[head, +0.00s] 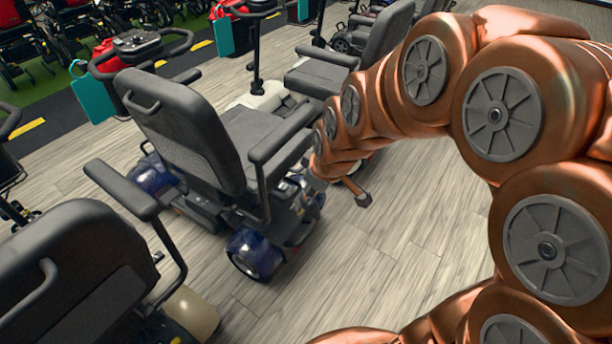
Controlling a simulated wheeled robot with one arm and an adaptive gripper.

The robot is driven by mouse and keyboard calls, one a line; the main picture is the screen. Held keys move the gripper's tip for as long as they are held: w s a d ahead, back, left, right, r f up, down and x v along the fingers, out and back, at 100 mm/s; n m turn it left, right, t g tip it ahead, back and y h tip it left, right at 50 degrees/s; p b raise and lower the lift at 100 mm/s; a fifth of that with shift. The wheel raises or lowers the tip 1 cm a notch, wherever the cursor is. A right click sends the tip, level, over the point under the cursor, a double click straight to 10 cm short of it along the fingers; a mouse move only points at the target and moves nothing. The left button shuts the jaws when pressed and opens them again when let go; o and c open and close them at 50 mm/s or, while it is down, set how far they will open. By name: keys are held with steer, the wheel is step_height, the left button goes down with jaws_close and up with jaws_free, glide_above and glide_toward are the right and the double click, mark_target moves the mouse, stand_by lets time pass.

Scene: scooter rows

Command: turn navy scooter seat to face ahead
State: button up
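The navy scooter has navy fenders (255,250), with another navy cover (152,176) on its left side. Its dark grey seat (185,130) has the backrest on the left and the cushion on the right, so the seat faces right in the picture. A tiller with a red basket and teal tag (93,97) stands beyond the backrest. My copper arm comes in from the right, and my gripper (312,188) is low beside the cushion's right side, near the navy rear cover. Its fingers are small and partly hidden, and I cannot tell if they touch anything.
A grey seat (350,65) of another scooter stands behind the navy one. Wheelchairs (25,45) line the far left on green floor. The wood floor (370,275) is clear in front at the right.

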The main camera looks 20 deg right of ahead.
steer(key=shift+w+d+f+n+t+h+b, duration=0.5)
steer(key=shift+w+d+f+n+t+b, duration=1.25)
steer(key=shift+w+f+b, duration=3.85)
steer(key=shift+w+d+f+n+t+h+b, duration=0.5)
steer(key=shift+w+d+f+n+t+b, duration=1.2)
steer(key=shift+w+f+b, duration=3.85)
steer(key=shift+w+d+f+n+t+h+b, duration=0.85)
steer(key=shift+w+f+n+t+b, duration=2.2)
steer(key=shift+w, duration=5.15)
steer(key=shift+d+f+m+g+y+p, duration=0.35)
steer(key=shift+f+m+g+p, duration=0.25)
steer(key=shift+m+p, duration=0.45)
steer(key=shift+f, duration=0.1)
jaws_close()
